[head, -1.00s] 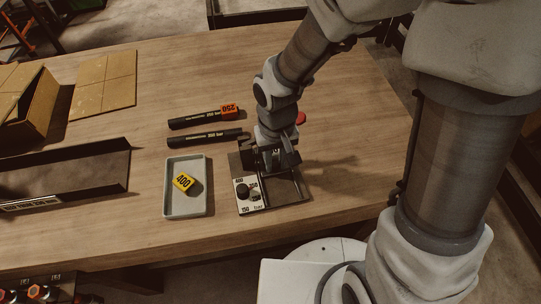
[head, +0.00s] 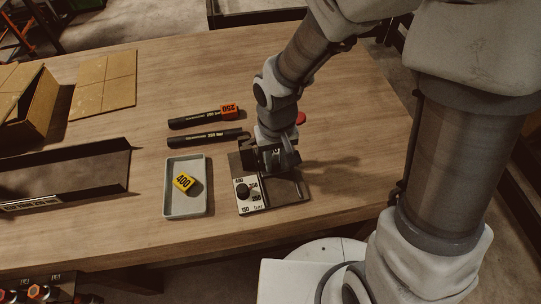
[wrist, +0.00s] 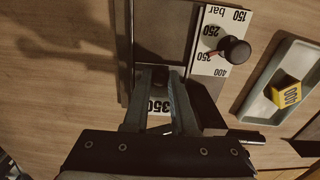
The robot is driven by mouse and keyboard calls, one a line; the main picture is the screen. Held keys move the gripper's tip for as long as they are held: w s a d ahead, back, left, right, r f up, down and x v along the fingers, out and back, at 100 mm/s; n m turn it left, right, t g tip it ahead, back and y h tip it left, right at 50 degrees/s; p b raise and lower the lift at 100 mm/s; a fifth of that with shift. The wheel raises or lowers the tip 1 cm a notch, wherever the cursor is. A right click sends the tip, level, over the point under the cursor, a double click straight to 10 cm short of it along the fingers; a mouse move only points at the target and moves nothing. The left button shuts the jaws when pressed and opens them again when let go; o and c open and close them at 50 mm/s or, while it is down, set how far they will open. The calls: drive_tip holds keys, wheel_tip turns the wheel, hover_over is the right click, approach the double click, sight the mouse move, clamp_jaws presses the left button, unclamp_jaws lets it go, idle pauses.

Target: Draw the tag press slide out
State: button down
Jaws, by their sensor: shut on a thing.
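The tag press (head: 250,205) stands near the table's front edge, with a white pressure scale, a black knob (head: 242,190) and a dark open channel (head: 287,189). In the wrist view the scale (wrist: 212,62) and knob (wrist: 234,50) are at the upper right. My gripper (head: 279,160) is low over the back part of the press. In the wrist view its fingers (wrist: 163,75) are close together, shut on the tag press slide; the grasped part is mostly hidden. A white label reading 350 (wrist: 158,106) shows between and under the fingers.
A grey tray (head: 170,204) with a yellow 400 tag (head: 184,182) stands left of the press. Two black hoses (head: 200,119) lie behind it, one with an orange 250 tag (head: 229,110). A dark bin (head: 118,171) is farther left. The table right of the press is clear.

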drive_tip(key=shift+s+d, duration=0.2)
drive_tip(key=shift+s, duration=0.45)
drive_tip(key=shift+s+d, duration=0.1)
drive_tip(key=shift+s, duration=0.25)
drive_tip(key=shift+s+d, duration=0.2)
drive_tip(key=shift+s, duration=0.4)
drive_tip(key=shift+s+d, duration=0.2)
drive_tip(key=shift+s, duration=0.35)
drive_tip(key=shift+s+d, duration=0.1)
drive_tip(key=shift+s, duration=0.2)
drive_tip(key=shift+s+d+b, duration=0.2)
drive_tip(key=shift+s+b, duration=0.35)
drive_tip(key=shift+b, duration=0.45)
drive_tip(key=shift+s+d+b, duration=0.2)
drive_tip(key=shift+s+b, duration=0.35)
drive_tip(key=shift+b, duration=0.4)
unclamp_jaws()
drive_tip(key=shift+r, duration=0.1)
